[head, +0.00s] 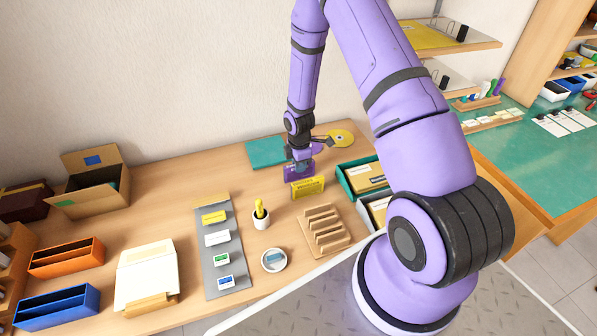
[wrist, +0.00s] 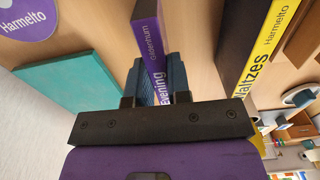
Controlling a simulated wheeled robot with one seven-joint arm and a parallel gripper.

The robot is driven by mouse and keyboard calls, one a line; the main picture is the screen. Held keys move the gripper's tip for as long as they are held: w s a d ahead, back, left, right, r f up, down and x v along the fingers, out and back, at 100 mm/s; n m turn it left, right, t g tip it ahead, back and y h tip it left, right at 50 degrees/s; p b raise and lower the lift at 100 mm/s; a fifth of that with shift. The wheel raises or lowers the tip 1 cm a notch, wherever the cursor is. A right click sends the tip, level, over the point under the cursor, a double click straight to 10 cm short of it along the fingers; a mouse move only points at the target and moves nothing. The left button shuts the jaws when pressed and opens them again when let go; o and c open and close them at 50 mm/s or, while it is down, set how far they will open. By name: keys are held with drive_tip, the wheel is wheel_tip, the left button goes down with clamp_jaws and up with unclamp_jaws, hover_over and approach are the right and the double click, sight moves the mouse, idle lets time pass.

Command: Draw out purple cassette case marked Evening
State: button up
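The purple cassette case (wrist: 154,50), with "Guldenhum" and "Evening" on its spine, runs between the two fingers of my gripper (wrist: 162,80) in the wrist view. The blue finger pads lie close along both sides of it and appear to touch it; the gripper looks shut on it. The hand hides the case's near end. In the head view my gripper (head: 300,160) is low over the desk, at the purple case (head: 299,173), just behind a yellow "Waltzes" case (head: 308,188). That yellow case (wrist: 262,50) stands apart to the right in the wrist view.
A teal folder (head: 264,151) and a yellow disc (head: 341,138) lie behind. A grey strip with labels (head: 213,262) lies left. My arm hides part of the right.

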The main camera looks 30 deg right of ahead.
drive_tip(key=shift+c, duration=0.7)
drive_tip(key=shift+r, duration=3)
